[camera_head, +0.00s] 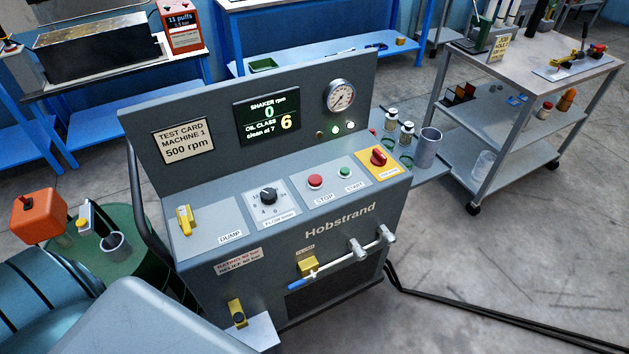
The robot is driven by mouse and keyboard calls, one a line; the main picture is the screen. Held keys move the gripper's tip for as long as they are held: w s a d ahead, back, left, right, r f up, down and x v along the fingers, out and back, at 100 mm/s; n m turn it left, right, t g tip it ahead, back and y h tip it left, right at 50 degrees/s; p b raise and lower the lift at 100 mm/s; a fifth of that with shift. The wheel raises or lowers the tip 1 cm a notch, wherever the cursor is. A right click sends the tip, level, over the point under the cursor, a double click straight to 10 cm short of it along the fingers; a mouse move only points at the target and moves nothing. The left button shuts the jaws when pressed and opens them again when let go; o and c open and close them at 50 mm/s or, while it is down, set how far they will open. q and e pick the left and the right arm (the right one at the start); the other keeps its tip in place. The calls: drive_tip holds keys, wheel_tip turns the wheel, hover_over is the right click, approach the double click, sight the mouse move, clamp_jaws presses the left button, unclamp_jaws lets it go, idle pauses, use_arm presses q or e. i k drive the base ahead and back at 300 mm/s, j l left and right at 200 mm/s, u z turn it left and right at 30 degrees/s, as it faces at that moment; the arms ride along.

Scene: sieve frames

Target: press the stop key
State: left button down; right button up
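The stop key is a red round button (315,181) on the sloped panel of the grey Hobstrand machine (330,238), above a label reading STOP. A smaller green START button (345,173) sits just to its right. The machine's display (266,115) reads SHAKER rpm 0 and OIL CLASS 6, clean at 7. Nothing covers or touches the stop key. Neither of my grippers shows in the head view.
A black knob (268,195) and a yellow DUMP lever (185,219) lie left of the stop key. A red rotary switch (379,157) on a yellow plate lies right. A card (184,141) reads 500 rpm. A grey cart (530,125) stands at the right.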

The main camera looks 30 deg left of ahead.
sight(314, 180)
drive_tip(key=u, duration=0.35)
drive_tip(key=i+l+u, duration=0.15)
drive_tip(key=l+u, duration=0.15)
drive_tip(key=i+l+u, duration=0.15)
drive_tip(key=l+u, duration=0.15)
drive_tip(key=i+l+u, duration=0.1)
drive_tip(key=l+u, duration=0.2)
drive_tip(key=l, duration=0.2)
drive_tip(key=i+l, duration=0.1)
drive_tip(key=l, duration=0.9)
drive_tip(key=i+l+u, duration=0.1)
drive_tip(key=l, duration=0.45)
